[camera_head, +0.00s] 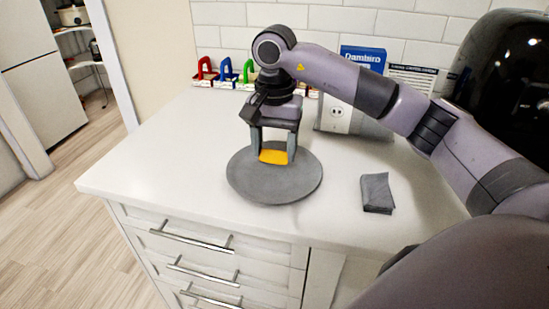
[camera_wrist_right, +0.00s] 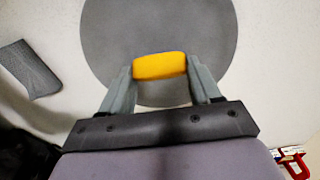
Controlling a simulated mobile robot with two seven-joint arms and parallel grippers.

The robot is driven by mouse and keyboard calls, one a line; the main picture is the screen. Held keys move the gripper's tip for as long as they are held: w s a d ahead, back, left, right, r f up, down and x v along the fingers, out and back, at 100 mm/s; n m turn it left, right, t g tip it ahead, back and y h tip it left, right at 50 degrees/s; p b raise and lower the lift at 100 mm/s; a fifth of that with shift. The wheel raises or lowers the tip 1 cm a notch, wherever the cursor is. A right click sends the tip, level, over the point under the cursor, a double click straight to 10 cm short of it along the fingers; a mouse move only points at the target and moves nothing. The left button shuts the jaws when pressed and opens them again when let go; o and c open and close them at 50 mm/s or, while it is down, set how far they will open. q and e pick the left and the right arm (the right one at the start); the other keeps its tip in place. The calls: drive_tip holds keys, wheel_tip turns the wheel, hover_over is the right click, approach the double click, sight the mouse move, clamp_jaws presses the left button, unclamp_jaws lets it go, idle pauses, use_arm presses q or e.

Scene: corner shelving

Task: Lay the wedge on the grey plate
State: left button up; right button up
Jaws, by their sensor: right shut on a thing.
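The yellow-orange wedge (camera_head: 275,152) is between the fingers of my right gripper (camera_head: 274,148), which is shut on it. In the right wrist view the wedge (camera_wrist_right: 160,66) spans the gap between the two grey fingertips (camera_wrist_right: 159,72). The round grey plate (camera_head: 275,190) lies flat on the white counter, and the wedge is over its far half. The wrist view also shows the plate (camera_wrist_right: 160,25) behind the wedge. I cannot tell whether the wedge touches the plate. My left gripper is not in view.
A folded grey cloth (camera_head: 377,193) lies right of the plate. Red, blue and green items (camera_head: 227,72) stand along the wall at the back. The counter's left part is clear.

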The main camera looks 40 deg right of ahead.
sight(275, 158)
wheel_tip(275, 158, down, 3)
drive_tip(key=shift+f, duration=0.1)
drive_tip(key=shift+f, duration=0.2)
drive_tip(key=o, duration=1)
drive_tip(key=shift+r, duration=0.1)
drive_tip(key=shift+r, duration=0.1)
